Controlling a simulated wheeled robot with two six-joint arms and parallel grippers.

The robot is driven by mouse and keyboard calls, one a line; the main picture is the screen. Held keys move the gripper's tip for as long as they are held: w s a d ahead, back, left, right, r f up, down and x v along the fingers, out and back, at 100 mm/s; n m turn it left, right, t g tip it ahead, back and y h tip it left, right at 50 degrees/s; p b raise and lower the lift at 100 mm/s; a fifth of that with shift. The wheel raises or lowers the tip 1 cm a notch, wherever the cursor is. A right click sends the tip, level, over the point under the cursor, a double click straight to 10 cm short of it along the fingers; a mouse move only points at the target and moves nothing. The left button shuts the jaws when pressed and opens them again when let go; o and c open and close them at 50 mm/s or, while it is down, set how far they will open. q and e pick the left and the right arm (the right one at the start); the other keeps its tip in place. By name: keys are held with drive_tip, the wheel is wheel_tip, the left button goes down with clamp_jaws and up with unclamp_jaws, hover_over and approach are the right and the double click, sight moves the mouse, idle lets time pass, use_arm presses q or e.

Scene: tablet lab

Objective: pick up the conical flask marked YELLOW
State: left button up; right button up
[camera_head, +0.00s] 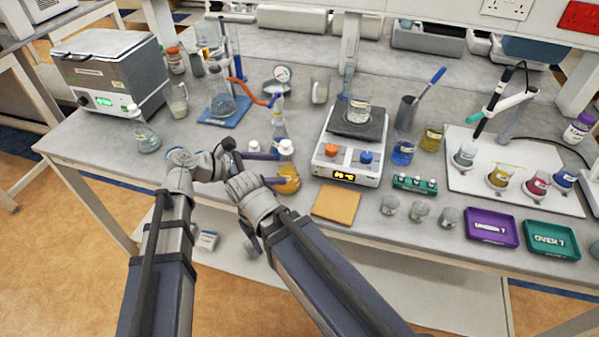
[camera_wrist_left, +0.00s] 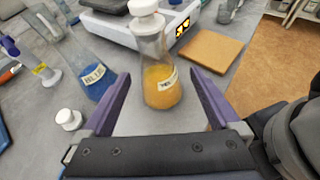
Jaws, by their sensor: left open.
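The conical flask marked YELLOW (camera_head: 288,172) stands upright on the bench, with orange-yellow liquid and a white stopper. In the left wrist view the flask (camera_wrist_left: 162,83) stands between the purple fingers, its label partly turned away. My left gripper (camera_head: 269,168) is open around its lower body, with a visible gap on each side. The fingers also show in the left wrist view (camera_wrist_left: 160,100). My right arm lies close beside the left gripper; its own fingers cannot be made out.
A flask marked BLUE (camera_wrist_left: 92,78) and a loose white stopper (camera_wrist_left: 69,119) are close on the left.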

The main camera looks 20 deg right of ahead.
sight(280, 166)
use_arm(q)
drive_tip(key=shift+w+d+r+n, duration=0.1)
drive_tip(key=shift+d+r+n, duration=0.2)
drive_tip(key=shift+d+n, duration=0.1)
drive_tip(key=shift+d+f, duration=0.25)
drive_tip(key=shift+d, duration=0.05)
drive_tip(key=shift+b+x, duration=0.55)
drive_tip(key=shift+x, duration=0.35)
drive_tip(key=shift+w+d+f+b, duration=0.1)
drive_tip(key=shift+d+f+b, duration=0.15)
drive_tip(key=shift+d+b, duration=0.05)
drive_tip(key=b+x, duration=0.1)
drive_tip(key=x, duration=0.2)
drive_tip(key=shift+w+d+f+b, duration=0.1)
drive_tip(key=shift+w+f+b, duration=0.05)
drive_tip(key=shift+f+b, duration=0.25)
drive_tip(key=shift+d, duration=0.5)
clamp_jaws()
